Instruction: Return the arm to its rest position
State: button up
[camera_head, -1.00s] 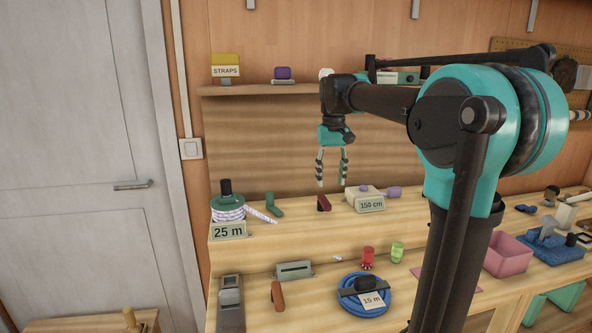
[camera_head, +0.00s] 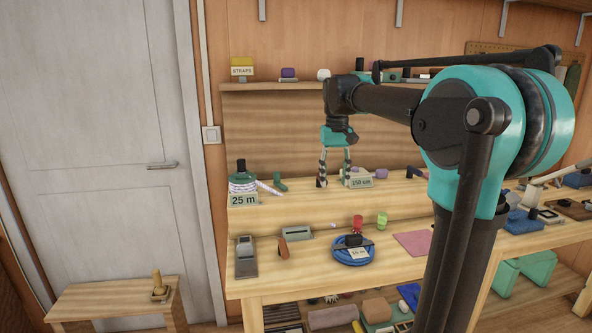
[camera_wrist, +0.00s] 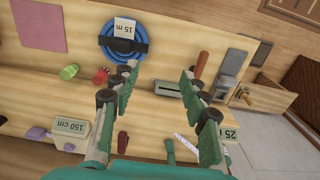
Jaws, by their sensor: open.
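My gripper (camera_head: 334,170) hangs from my arm with its fingers pointing down, open and empty. In the head view it appears in front of the raised back step of the workbench, between the rope reel and the 150 cm label. In the wrist view my gripper (camera_wrist: 158,110) has its two fingers wide apart with nothing between them except the bench behind. The arm is bent at the elbow and reaches left over the bench.
A rope reel with a 25 m label (camera_head: 243,200) stands on the upper step, left. A coiled blue hose (camera_head: 340,256) lies on the lower bench (camera_head: 300,270). Red (camera_head: 357,223) and green (camera_head: 382,219) cups stand behind it. A shelf (camera_head: 290,87) runs above. A stool (camera_head: 100,298) stands left.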

jog(key=s+d+f+m+t, duration=0.1)
jog(key=s+d+f, duration=0.3)
jog(key=s+f, duration=0.7)
jog(key=s+d+f+m+t, duration=0.1)
jog(key=s+d+f+t, duration=0.2)
jog(key=s+f, duration=0.8)
notch_tip(320, 180, down, 8)
jog(key=shift+s+d+f, duration=0.1)
jog(key=shift+s+d, duration=0.3)
dwell(0.4)
